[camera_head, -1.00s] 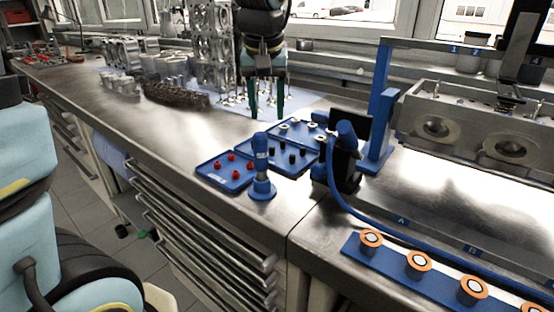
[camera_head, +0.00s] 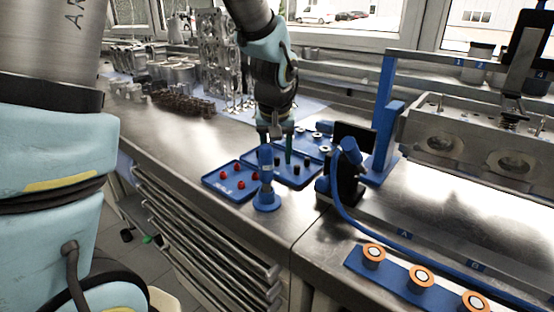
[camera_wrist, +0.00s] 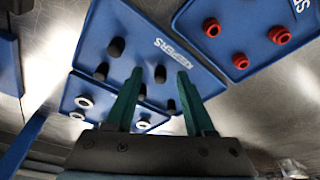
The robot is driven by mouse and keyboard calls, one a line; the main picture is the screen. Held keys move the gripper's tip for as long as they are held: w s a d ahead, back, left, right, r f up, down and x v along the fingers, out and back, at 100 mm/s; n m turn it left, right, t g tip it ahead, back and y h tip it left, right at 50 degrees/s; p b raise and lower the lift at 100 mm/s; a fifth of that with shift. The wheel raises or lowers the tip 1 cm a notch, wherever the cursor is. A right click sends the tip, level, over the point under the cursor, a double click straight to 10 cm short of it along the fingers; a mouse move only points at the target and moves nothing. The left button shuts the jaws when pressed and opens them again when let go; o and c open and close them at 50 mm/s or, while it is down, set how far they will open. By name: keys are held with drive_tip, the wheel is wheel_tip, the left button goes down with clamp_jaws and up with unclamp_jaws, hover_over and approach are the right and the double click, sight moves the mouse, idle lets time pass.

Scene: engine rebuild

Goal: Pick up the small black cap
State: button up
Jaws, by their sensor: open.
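Several small black caps stand upright on a blue tray (camera_wrist: 130,22) with white lettering. In the wrist view one black cap (camera_wrist: 160,73) shows between my fingertips, and another black cap (camera_wrist: 116,46) stands farther up the tray. In the head view a black cap (camera_head: 296,168) shows just right of my fingers. My gripper (camera_head: 276,150) is open, with its green fingers pointing down over this tray. It also shows in the wrist view (camera_wrist: 160,74). I cannot tell its exact height above the caps; nothing is held.
A blue tray of red caps (camera_head: 221,189) lies left of the caps' tray, and a tray with white rings (camera_head: 318,148) lies behind it. A blue upright tool (camera_head: 266,190) stands close in front. A black stand (camera_head: 343,180) with a blue hose is to the right.

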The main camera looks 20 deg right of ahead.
clamp_jaws()
idle(0.4)
